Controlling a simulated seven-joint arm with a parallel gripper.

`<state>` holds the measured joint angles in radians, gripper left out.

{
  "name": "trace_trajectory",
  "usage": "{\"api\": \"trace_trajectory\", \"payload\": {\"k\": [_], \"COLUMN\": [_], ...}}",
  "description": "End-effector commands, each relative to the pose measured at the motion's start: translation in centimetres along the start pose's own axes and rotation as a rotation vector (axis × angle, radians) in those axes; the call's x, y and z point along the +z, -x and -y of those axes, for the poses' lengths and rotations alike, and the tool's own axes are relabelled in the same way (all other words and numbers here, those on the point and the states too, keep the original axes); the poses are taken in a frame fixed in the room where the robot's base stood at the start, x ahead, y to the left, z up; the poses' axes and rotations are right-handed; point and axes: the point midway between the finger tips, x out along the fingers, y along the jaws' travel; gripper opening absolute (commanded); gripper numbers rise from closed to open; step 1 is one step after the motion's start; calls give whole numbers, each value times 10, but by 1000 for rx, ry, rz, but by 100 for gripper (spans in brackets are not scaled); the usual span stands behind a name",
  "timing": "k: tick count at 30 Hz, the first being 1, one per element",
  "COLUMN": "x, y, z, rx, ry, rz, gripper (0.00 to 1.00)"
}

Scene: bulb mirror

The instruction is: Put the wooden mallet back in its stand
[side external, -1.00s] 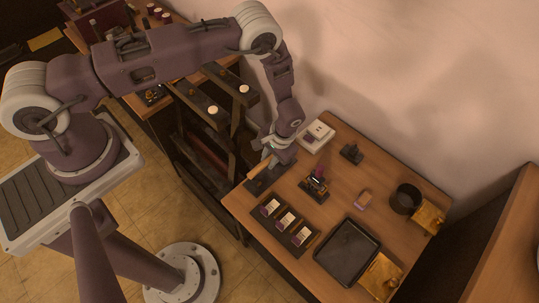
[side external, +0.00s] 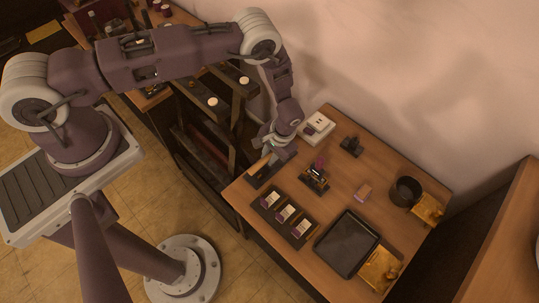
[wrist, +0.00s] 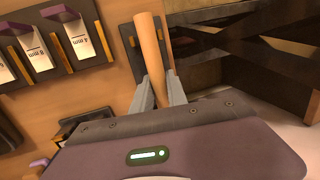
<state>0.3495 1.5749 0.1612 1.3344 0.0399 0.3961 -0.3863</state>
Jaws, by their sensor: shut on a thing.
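My gripper (wrist: 159,98) is shut on the light wooden shaft of the mallet (wrist: 150,55). The mallet also shows as a short pale piece below my gripper (side external: 278,152) in the side view. The rest of the mallet is hidden behind the gripper body in the wrist view. A flat dark board (side external: 259,181) lies on the table's near-left part beneath the mallet; the mallet appears lifted above it. A small black stand-like piece (side external: 351,146) is near the wall. I cannot tell for sure which piece is the mallet's stand.
A dark fixture with a purple part (side external: 315,179) stands close to the right of my gripper. A rack with labelled cards (side external: 283,214), a black tray (side external: 347,244), a dark round pot (side external: 405,191) and a white box (side external: 317,127) are around.

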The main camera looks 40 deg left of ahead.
Motion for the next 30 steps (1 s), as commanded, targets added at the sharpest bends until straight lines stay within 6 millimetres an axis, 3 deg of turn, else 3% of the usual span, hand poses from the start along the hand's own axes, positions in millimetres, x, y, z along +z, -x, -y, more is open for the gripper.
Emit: {"api": "trace_trajectory", "payload": {"k": [24,25,28,30], "x": [-2,-2,-2,-2], "y": [-18,-17,-17,-17], "z": [-4,-4,-4,-4], "rx": [0,0,0,0], "ry": [0,0,0,0], "rz": [0,0,0,0], "gripper": [0,22,42,44]}}
